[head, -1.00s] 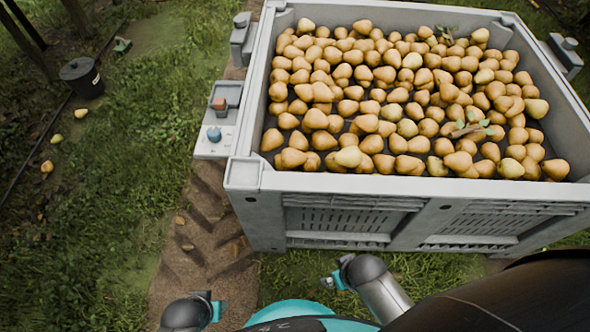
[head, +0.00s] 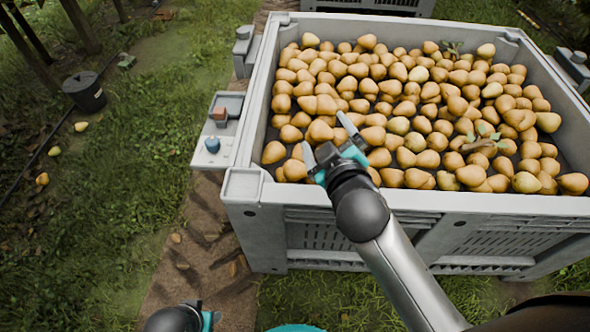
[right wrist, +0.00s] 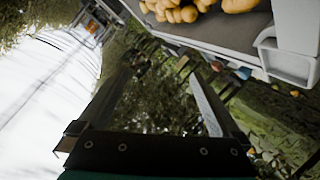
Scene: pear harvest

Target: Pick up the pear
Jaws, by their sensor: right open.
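Many yellow-brown pears (head: 405,125) fill the large grey crate (head: 262,95). Several of them also show at the top of the right wrist view (right wrist: 178,12). My right gripper (head: 328,137) is open and empty, its fingers apart, over the crate's near left part; it covers some pears behind it. In the right wrist view its two fingers (right wrist: 160,75) are spread with nothing between them. Only a teal and dark bit of my left gripper (head: 205,318) shows at the bottom edge; its fingers cannot be made out.
The crate's near wall and rim (head: 400,200) stand below my right forearm. A grey side ledge with a blue knob (head: 212,145) is left of the crate. A black bucket (head: 85,90) and a few fallen pears (head: 54,151) lie on the grass at left.

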